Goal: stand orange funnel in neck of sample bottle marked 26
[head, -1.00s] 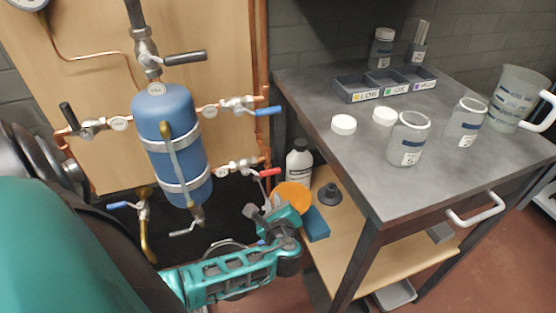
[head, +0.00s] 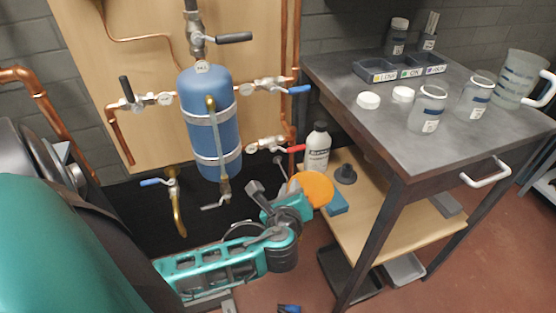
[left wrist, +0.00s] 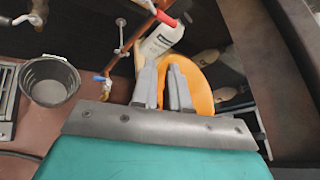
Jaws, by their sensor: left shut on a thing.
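The orange funnel (head: 314,187) is in my left gripper (head: 290,196), low beside the cart's lower shelf. In the left wrist view the two fingers (left wrist: 168,72) are closed together at the funnel (left wrist: 200,88), whose wide orange disc shows behind and right of them; its spout is hidden. Two open, clear sample bottles stand upright on the cart top: a nearer one (head: 427,112) and one to its right (head: 474,100). Both have small labels, too small to read for the number 26. My right gripper is not in view.
Two white caps (head: 368,100) lie left of the bottles. A labelled tray (head: 398,70), a capped bottle (head: 398,36) and a jug (head: 518,80) stand on the cart top (head: 400,150). A white bottle (head: 317,150) and dark funnel-like piece (head: 346,174) are below. Blue tank (head: 212,125) and pipes stand left.

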